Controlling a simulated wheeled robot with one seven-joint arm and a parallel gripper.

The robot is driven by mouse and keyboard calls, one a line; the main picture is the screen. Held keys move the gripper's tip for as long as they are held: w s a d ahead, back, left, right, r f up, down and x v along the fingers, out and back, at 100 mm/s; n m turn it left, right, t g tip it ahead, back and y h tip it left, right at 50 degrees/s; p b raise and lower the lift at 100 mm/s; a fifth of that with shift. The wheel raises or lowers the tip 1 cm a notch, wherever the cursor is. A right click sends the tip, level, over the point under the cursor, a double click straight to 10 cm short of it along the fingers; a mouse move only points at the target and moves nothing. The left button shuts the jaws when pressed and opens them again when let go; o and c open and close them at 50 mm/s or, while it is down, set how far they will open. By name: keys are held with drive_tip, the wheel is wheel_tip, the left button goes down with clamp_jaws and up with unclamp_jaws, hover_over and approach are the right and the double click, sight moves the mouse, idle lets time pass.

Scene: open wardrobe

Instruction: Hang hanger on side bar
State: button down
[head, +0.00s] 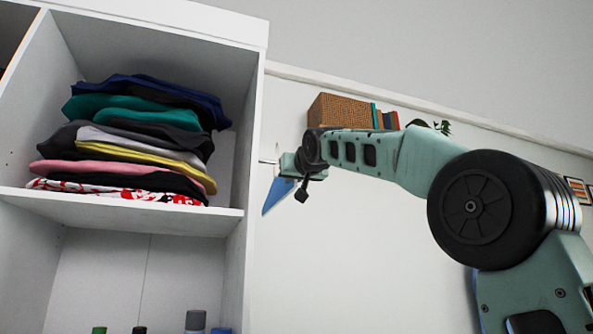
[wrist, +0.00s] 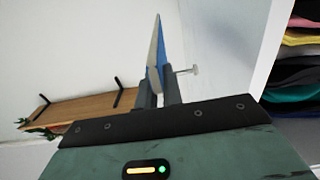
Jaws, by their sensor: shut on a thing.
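My gripper (head: 290,166) is beside the right outer side of the wardrobe (head: 252,130). In the wrist view its two fingers (wrist: 158,84) are closed around a thin blue and pale hanger (wrist: 156,58), seen nearly edge-on. In the head view the blue hanger (head: 276,195) hangs down below the gripper, tilted. A short thin metal side bar (head: 267,161) shows between the wardrobe side and the gripper. In the wrist view the side bar (wrist: 186,71) is just right of the right finger. Whether hanger and bar touch cannot be told. The hanger's upper part is hidden.
Folded clothes (head: 135,140) are stacked on a wardrobe shelf (head: 130,211). Several bottles stand below. Behind my arm, a wall shelf carries a wicker box (head: 335,111), books and plants; the wooden shelf (wrist: 85,106) shows in the wrist view. Bare wall lies below my arm.

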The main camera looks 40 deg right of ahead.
sight(284, 195)
drive_tip(key=shift+p+x, duration=2.05)
drive_tip(key=shift+x, duration=1.7)
drive_tip(key=shift+f, duration=0.15)
drive_tip(key=shift+f+b, duration=1.05)
drive_tip(key=shift+b, duration=0.1)
drive_tip(key=shift+f+b, duration=0.35)
drive_tip(key=shift+f, duration=0.1)
drive_tip(key=c, duration=1.5)
unclamp_jaws()
drive_tip(key=b+v, duration=0.8)
drive_tip(key=v, duration=0.9)
drive_tip(key=shift+s+a+r, duration=0.1)
drive_tip(key=shift+s, duration=0.1)
